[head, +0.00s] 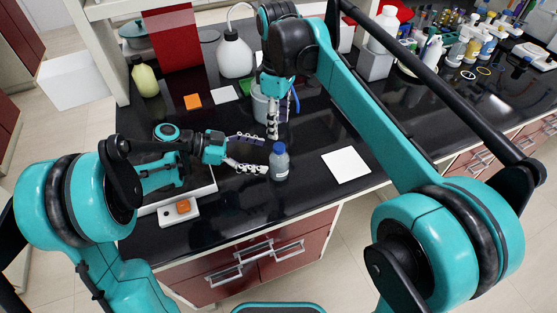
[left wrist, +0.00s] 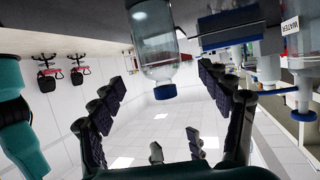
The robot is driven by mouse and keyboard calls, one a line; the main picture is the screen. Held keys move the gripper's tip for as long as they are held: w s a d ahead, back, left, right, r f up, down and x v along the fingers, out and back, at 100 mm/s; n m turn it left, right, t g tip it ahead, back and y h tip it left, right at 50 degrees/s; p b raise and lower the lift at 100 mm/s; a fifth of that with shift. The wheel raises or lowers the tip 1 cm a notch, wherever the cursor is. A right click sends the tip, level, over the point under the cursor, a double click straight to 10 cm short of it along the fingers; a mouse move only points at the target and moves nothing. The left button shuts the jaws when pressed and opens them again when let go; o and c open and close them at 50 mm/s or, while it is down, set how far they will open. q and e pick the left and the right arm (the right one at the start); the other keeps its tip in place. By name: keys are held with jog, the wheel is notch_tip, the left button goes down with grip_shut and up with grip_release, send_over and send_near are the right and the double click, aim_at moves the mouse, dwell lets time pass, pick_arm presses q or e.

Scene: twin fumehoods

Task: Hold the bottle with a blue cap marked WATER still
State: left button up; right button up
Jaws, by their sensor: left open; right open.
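A small clear bottle with a blue cap (head: 279,162) stands upright on the black bench; the writing on its label is too small to read in the head view. My left gripper (head: 264,155) is open, its fingers reaching toward the bottle's left side. In the left wrist view, which is upside down, the bottle (left wrist: 155,45) appears ahead, between the fingertips, with a gap visible on each side. My right gripper (head: 283,122) is open and points down just behind the bottle, beside a beaker (head: 260,104).
A white square pad (head: 346,164) lies right of the bottle. A white wash bottle (head: 234,56) stands behind. Crowded bottles (head: 470,45) fill the right bench. In the wrist view, a WATER label (left wrist: 290,25) shows at right.

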aim_at(279, 158)
pick_arm(q)
jog(key=x, duration=0.6)
jog(key=shift+d+f, duration=0.1)
jog(key=shift+d, duration=0.15)
pick_arm(e)
jog(key=shift+d, duration=0.1)
